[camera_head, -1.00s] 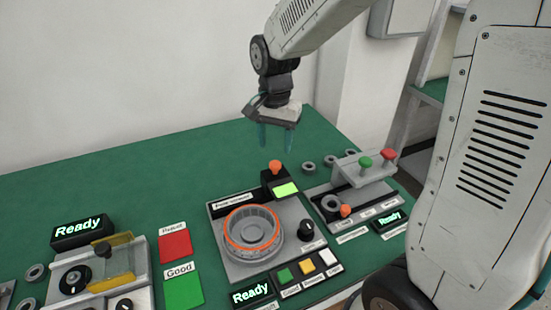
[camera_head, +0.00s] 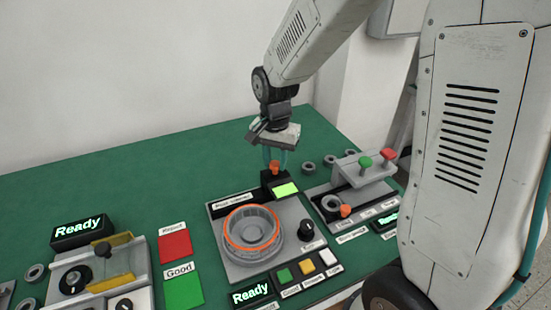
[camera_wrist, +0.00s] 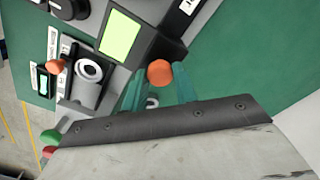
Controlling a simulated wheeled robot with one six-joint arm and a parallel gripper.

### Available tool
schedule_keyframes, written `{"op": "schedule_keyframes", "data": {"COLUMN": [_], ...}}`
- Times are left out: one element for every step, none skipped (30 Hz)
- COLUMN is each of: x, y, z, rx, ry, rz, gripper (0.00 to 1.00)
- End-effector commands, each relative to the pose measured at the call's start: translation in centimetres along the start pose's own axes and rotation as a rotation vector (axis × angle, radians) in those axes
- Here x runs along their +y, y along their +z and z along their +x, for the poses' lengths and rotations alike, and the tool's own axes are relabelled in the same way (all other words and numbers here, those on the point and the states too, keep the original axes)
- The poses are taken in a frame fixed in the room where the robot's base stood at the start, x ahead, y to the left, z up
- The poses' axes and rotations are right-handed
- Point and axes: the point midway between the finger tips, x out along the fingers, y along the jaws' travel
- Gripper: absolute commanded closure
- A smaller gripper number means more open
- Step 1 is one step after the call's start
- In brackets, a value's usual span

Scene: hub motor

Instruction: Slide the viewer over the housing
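The viewer (camera_head: 285,188) is a black block with a lit yellow-green screen and an orange knob (camera_head: 275,167) on top. It stands at the back edge of the round housing's grey station. The housing (camera_head: 252,230) is a grey ring with an orange band, uncovered in front of the viewer. My gripper (camera_head: 275,158) points down just above the knob. In the wrist view its teal fingers (camera_wrist: 157,90) are apart, with the orange knob (camera_wrist: 160,72) showing between and beyond them. The viewer's screen (camera_wrist: 119,36) also shows there. I cannot tell whether the fingers touch the knob.
A second station with a grey bridge (camera_head: 360,170), green and red knobs and an orange knob stands to the right. Several small rings lie behind it. Red (camera_head: 175,246) and green pads and another station are at left. The green table behind is clear.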

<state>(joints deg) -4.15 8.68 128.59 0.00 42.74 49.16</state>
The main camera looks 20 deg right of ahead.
Motion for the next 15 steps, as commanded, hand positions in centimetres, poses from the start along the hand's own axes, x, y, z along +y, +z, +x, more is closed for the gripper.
{"op": "schedule_keyframes", "data": {"x": [-0.1, -0.3, -0.6, -1.0, -1.4, -2.1, -2.7, -3.2, -4.0, -4.6, -5.1, -5.8, -6.3, -6.7, -7.2], "y": [0.1, 0.2, 0.5, 0.9, 1.3, 2.0, 2.6, 3.1, 3.9, 4.5, 5.0, 5.7, 6.2, 6.6, 7.1], "z": [0.0, 0.0, 0.0, 0.0, 0.0, 0.0, -0.1, -0.1, -0.1, -0.1, -0.1, -0.1, -0.1, -0.1, -0.1], "rx": [0.000, 0.000, 0.000, 0.000, 0.000, 0.001, 0.001, 0.001, 0.001, 0.001, 0.001, 0.001, 0.001, 0.001, 0.001], "ry": [-0.001, -0.001, -0.001, -0.001, -0.001, -0.001, -0.001, -0.001, -0.001, -0.001, -0.001, -0.001, -0.002, -0.001, -0.001], "rz": [-0.001, -0.002, -0.003, -0.004, -0.005, -0.007, -0.008, -0.008, -0.009, -0.009, -0.008, -0.008, -0.007, -0.007, -0.005], "gripper": [1.00, 1.00, 1.00, 1.00, 1.00, 1.00, 1.00, 1.00, 1.00, 1.00, 1.00, 1.00, 1.00, 1.00, 1.00]}}
